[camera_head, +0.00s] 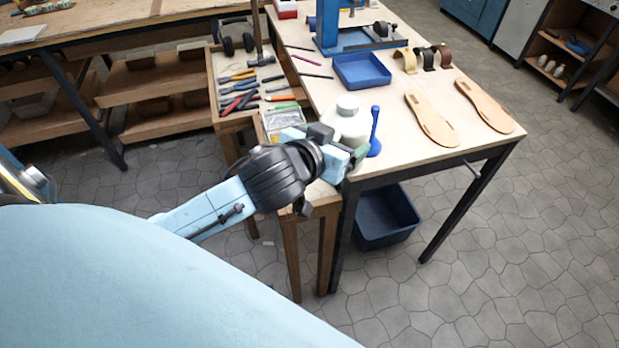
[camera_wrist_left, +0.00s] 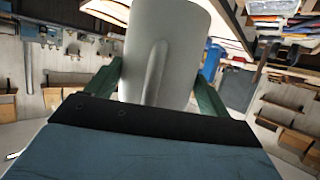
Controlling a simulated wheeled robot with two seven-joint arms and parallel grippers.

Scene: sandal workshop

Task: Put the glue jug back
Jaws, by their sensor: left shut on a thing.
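The white glue jug (camera_head: 347,122) stands out behind my left gripper in the head view, at the near left corner of the light wooden table. My left gripper (camera_head: 354,160) is shut on the jug. In the left wrist view the jug (camera_wrist_left: 163,50) fills the space between the two green fingers of the gripper (camera_wrist_left: 158,88). The jug looks upright in the head view. Its lower part is hidden by my gripper, so I cannot tell whether it touches the table. My right gripper is not in view.
A blue spatula-like tool (camera_head: 375,135) stands just right of the jug. A blue tray (camera_head: 361,70) and two sandal soles (camera_head: 432,120) lie on the table (camera_head: 400,150). A tool bench (camera_head: 233,119) adjoins on the left. A blue bin (camera_head: 386,217) is under the table.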

